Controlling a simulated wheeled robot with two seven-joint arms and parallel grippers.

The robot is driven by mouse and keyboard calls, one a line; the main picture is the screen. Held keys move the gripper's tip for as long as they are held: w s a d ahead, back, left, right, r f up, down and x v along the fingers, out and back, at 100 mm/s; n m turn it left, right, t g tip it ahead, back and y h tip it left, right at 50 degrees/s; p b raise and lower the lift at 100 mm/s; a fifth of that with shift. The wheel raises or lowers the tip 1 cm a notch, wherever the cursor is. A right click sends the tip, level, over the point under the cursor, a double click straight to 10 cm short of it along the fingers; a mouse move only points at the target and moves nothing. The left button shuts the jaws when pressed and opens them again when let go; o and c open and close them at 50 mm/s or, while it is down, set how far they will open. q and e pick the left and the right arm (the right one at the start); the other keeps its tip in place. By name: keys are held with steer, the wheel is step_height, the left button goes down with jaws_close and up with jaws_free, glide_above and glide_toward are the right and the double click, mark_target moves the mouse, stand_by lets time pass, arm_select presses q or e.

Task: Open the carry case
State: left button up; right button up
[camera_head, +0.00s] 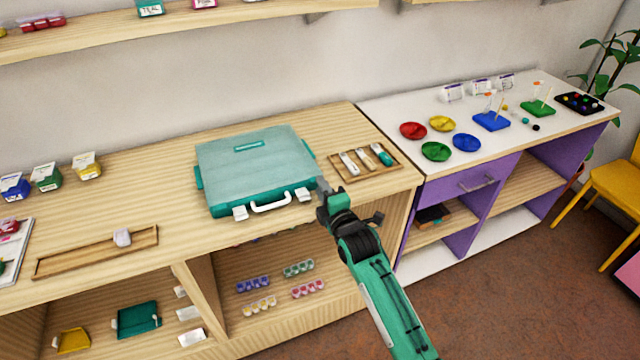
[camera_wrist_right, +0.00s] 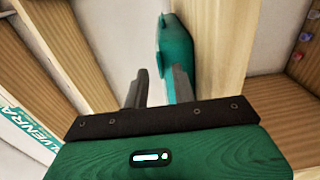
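The teal carry case (camera_head: 250,170) lies flat and closed on the wooden counter in the head view. Its front edge has a white handle (camera_head: 270,206) between two white latches; the right latch (camera_head: 303,195) is close to my right gripper. My right gripper (camera_head: 325,188) is at the case's front right corner; whether it touches the case is unclear. In the right wrist view, its two dark fingers (camera_wrist_right: 157,88) stand apart with nothing seen between them. The case's teal edge (camera_wrist_right: 174,45) shows just beyond the fingers. My left gripper is out of view.
A wooden tray (camera_head: 349,177) with several tools lies right of the case. A long, narrow wooden tray (camera_head: 75,262) lies at left, near small coloured boxes (camera_head: 47,178). A white-topped purple cabinet (camera_head: 478,181) with coloured dishes adjoins at right. An upper shelf (camera_head: 180,25) runs above.

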steer(key=shift+x, duration=0.9)
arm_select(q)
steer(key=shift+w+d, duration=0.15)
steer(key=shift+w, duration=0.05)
arm_select(e)
jaws_close()
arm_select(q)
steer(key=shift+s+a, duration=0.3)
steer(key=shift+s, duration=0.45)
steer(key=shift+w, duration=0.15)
